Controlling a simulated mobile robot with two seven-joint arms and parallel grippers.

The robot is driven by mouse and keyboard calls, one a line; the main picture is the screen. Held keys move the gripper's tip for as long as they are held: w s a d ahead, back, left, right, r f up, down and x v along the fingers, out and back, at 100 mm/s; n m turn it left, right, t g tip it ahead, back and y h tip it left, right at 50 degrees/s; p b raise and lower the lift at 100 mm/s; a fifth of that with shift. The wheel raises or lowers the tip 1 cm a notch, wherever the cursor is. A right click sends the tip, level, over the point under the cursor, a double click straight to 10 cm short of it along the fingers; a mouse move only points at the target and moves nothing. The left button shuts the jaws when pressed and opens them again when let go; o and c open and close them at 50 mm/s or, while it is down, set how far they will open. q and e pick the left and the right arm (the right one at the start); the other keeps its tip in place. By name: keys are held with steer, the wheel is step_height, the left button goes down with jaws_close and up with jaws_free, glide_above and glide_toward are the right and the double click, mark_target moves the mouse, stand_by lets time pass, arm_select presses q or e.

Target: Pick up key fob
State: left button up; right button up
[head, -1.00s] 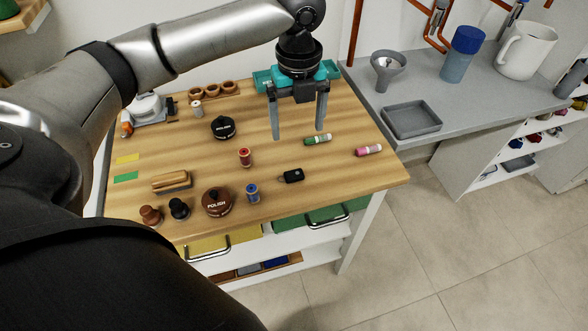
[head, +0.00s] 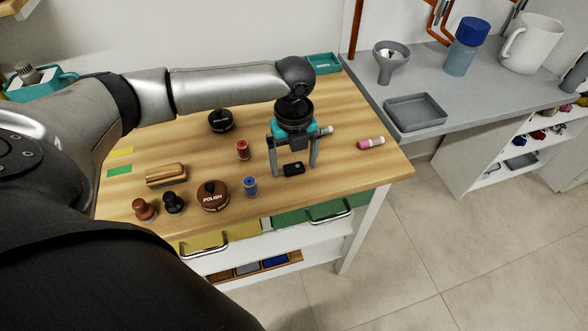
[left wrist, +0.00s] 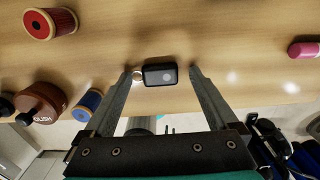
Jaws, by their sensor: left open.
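The key fob (head: 293,168) is a small black fob lying on the wooden table near its front right part. In the left wrist view the fob (left wrist: 160,74) shows a grey button and a metal ring at its left end. My left gripper (head: 294,174) points down over the fob, its fingers on either side of it. It is open, and in the left wrist view its fingertips (left wrist: 160,72) stand apart with the fob between them. I cannot tell whether a finger touches the ring. My right gripper is not in view.
A blue spool (head: 250,186), a red spool (head: 242,150) and a brown polish tin (head: 213,196) stand left of the fob. A pink marker (head: 371,143) lies to the right. The table's front edge is close, with drawers below. A grey tray (head: 415,112) sits on the side counter.

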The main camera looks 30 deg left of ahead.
arm_select(q)
steer(key=shift+c, duration=0.3)
steer(key=c, duration=1.4)
